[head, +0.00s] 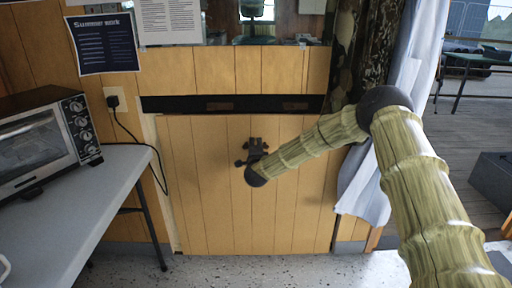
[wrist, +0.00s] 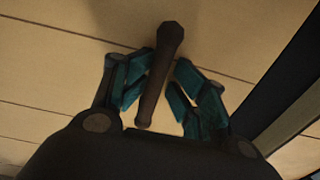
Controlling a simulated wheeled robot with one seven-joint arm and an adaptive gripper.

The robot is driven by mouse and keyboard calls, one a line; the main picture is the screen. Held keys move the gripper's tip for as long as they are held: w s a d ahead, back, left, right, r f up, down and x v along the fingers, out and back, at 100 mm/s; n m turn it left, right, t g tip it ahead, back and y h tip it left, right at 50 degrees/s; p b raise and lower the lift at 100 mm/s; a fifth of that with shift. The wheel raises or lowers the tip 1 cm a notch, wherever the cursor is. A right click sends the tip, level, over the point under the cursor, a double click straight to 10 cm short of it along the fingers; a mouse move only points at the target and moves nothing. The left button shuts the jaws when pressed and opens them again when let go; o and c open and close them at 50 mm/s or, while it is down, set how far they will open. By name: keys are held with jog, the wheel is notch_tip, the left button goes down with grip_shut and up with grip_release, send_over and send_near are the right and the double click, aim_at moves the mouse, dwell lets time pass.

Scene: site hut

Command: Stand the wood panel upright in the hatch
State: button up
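The wood panel (head: 215,200) is a broad sheet of vertical light planks low in the wall. It fills most of the hatch, below a dark horizontal gap (head: 185,104). I cannot tell whether it is fully upright or slightly tilted. My gripper (head: 252,150) is in front of the panel's upper middle. In the wrist view, a dark brown bar handle (wrist: 155,85) lies between the teal fingers of my gripper (wrist: 163,62). The fingertips close in on both sides of the bar and appear to touch it. The planks (wrist: 80,65) show behind. My gripper hides the handle's mount in the head view.
A grey table (head: 75,190) with a toaster oven (head: 40,145) stands at the left. A plugged-in black cord (head: 150,150) hangs beside the panel's left edge. A pale curtain (head: 375,185) hangs at the right. The speckled floor (head: 270,268) before the panel is clear.

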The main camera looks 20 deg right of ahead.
jog(key=shift+w+d+r, duration=0.15)
jog(key=shift+w+r, duration=0.1)
jog(key=shift+w, duration=0.1)
jog(key=shift+s+f, duration=0.2)
jog(key=shift+f, duration=0.15)
